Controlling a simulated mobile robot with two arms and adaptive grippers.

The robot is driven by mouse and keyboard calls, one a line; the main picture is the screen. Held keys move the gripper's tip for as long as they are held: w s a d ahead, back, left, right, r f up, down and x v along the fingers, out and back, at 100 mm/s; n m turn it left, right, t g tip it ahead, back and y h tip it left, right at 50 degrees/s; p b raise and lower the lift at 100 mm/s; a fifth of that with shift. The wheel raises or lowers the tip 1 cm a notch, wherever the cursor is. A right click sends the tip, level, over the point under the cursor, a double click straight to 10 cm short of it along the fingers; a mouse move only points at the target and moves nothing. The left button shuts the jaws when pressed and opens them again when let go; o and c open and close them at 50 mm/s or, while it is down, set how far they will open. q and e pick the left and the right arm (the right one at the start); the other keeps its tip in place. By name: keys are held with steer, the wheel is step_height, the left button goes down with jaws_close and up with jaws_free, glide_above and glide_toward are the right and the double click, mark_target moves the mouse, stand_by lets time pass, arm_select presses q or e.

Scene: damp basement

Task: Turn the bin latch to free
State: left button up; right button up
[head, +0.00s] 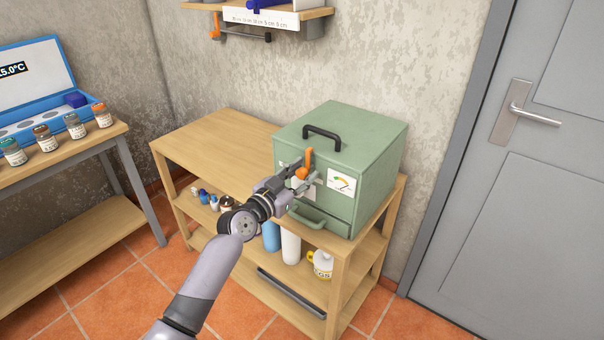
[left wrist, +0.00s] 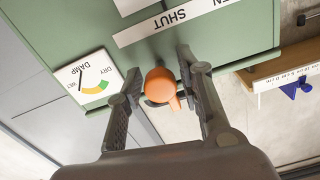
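The green bin (head: 365,140) stands on the right end of a wooden shelf unit, with a black handle on its lid. Its orange latch (head: 309,157) is on the front face, its lever pointing up. My left gripper (head: 303,176) is in front of the latch. In the left wrist view the fingers (left wrist: 162,80) are open, one on each side of the round orange latch end (left wrist: 163,88), with visible gaps. A white strip reading SHUT (left wrist: 170,20) is beside the latch; part of another word shows. My right gripper is not in view.
A dial label (head: 341,182) is right of the latch; a green pull handle (head: 307,216) is below. Small bottles stand left of the bin on the wooden unit (head: 215,142). A wall shelf (head: 262,14) hangs above. A grey door (head: 520,190) is at right.

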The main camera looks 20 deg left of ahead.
arm_select(q)
jaws_close()
steer(key=shift+n, duration=0.4)
steer(key=n+p, duration=0.1)
steer(key=n, duration=0.4)
steer(key=shift+n, duration=0.4)
steer(key=n+p, duration=0.1)
steer(key=n, duration=0.5)
steer(key=shift+d, duration=0.1)
steer(key=n+p, duration=0.1)
steer(key=n, duration=0.4)
steer(key=shift+n, duration=0.3)
steer(key=shift+o, duration=1.7)
jaws_free()
